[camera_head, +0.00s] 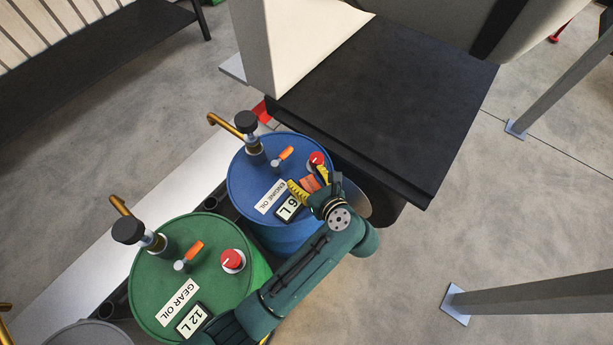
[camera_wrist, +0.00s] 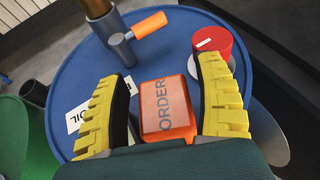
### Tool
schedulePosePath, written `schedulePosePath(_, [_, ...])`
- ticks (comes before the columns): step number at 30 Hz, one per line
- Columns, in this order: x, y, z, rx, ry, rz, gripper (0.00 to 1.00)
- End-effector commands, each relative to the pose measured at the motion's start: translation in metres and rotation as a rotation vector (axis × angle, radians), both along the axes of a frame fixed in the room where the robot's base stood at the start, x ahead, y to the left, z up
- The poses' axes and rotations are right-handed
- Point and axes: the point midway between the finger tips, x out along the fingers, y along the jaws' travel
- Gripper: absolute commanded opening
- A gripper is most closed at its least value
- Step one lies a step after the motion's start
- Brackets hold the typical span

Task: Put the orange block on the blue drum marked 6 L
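In the head view the block (camera_head: 309,184) is partly hidden by my gripper. The blue drum (camera_head: 250,180) bears an "ENGINE OIL" label and a "6 L" sign, and its lid fills much of the wrist view (camera_wrist: 80,70). My gripper (camera_head: 308,188) has yellow fingers, one on each side of the block. In the wrist view the fingers (camera_wrist: 166,100) stand apart, with narrow gaps beside the block.
A red cap (camera_wrist: 212,42), an orange-handled valve (camera_wrist: 135,35) and a brass-spouted pump (camera_head: 248,130) stand on the blue lid. The green "GEAR OIL" 12 L drum (camera_head: 160,270) is beside it. A black platform (camera_head: 400,100) borders the blue drum closely.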

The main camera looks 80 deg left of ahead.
Motion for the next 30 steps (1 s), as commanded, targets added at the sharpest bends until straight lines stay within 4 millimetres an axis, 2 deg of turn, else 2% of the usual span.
schedulePosePath(7, [0.000, 0.000, 0.000, 0.000, 0.000, 0.000, 0.69])
schedulePosePath(10, [0.002, -0.004, 0.006, 0.000, 0.000, -0.003, 0.69])
schedulePosePath(14, [0.010, -0.026, 0.019, 0.000, 0.001, -0.007, 0.69])
schedulePosePath(21, [0.027, -0.080, 0.042, -0.001, 0.002, -0.006, 0.69])
schedulePosePath(25, [0.033, -0.098, 0.048, 0.000, 0.000, -0.004, 0.69])
schedulePosePath(30, [0.034, -0.106, 0.049, 0.000, 0.001, 0.000, 0.69])
